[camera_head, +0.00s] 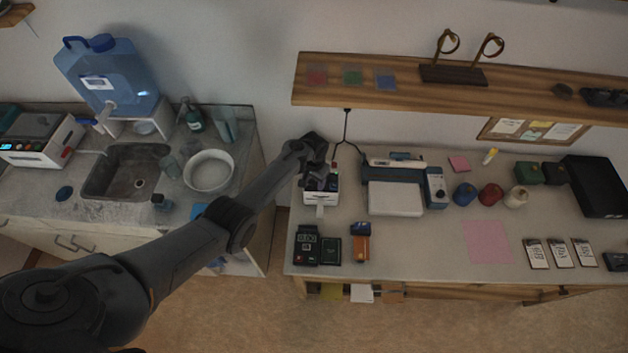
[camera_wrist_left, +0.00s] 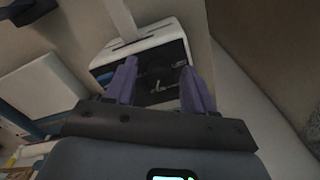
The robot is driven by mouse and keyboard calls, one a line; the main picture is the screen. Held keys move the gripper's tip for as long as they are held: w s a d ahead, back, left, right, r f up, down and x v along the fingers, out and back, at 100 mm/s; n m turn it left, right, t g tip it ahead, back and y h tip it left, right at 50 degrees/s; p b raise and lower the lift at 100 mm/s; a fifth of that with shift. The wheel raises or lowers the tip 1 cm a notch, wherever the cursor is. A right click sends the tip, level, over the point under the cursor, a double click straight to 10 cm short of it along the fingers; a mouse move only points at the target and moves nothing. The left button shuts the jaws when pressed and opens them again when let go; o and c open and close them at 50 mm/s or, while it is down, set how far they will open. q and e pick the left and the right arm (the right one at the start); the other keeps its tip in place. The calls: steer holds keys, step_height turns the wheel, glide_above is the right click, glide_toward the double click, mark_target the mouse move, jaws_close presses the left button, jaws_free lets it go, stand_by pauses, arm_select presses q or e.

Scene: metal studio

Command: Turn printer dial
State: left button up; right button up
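A small white and black printer (camera_head: 321,196) stands at the left end of the right-hand table, with a white paper strip hanging from its front. It also shows in the left wrist view (camera_wrist_left: 150,42), below my gripper. My left gripper (camera_head: 320,181) is over the printer. In the left wrist view its two purple fingers (camera_wrist_left: 160,72) are apart, with the printer's dark top between them. A dim rounded shape (camera_wrist_left: 156,84) lies between the fingers; I cannot tell whether it is the dial or whether a finger touches it. My right gripper is in neither view.
A blue and white machine (camera_head: 395,196) stands right of the printer. A black device (camera_head: 306,247) and small boxes lie in front. A shelf (camera_head: 450,99) runs above the table. A black cable (camera_head: 346,135) hangs behind the printer. A sink counter (camera_head: 95,208) is at left.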

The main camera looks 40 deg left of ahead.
mark_target(314, 183)
arm_select(q)
steer(key=shift+r, duration=0.5)
step_height(314, 183, up, 10)
steer(key=p, duration=0.1)
steer(key=shift+s+f, duration=0.1)
steer(key=shift+f, duration=0.1)
stand_by(0.3)
steer(key=s+d+f+g+y+p, duration=0.1)
steer(key=s+f+g, duration=0.1)
steer(key=s+f, duration=0.7)
steer(key=s+d+f+g+p, duration=0.1)
steer(key=s+f, duration=0.5)
steer(key=s, duration=0.8)
steer(key=s+d+r+m+t+p, duration=0.1)
steer(key=s+d+r, duration=0.4)
steer(key=s, duration=0.1)
steer(key=s+d+r+m+t+p, duration=0.1)
steer(key=s+d+r+m, duration=0.1)
steer(key=s+d+r, duration=0.4)
steer(key=w+d+r+t, duration=0.1)
steer(key=r+t, duration=0.1)
steer(key=r, duration=0.4)
steer(key=w+d+r+t+h, duration=0.1)
steer(key=w+r+t, duration=0.1)
steer(key=r, duration=0.5)
steer(key=shift+w+t, duration=0.15)
steer(key=shift+t, duration=0.15)
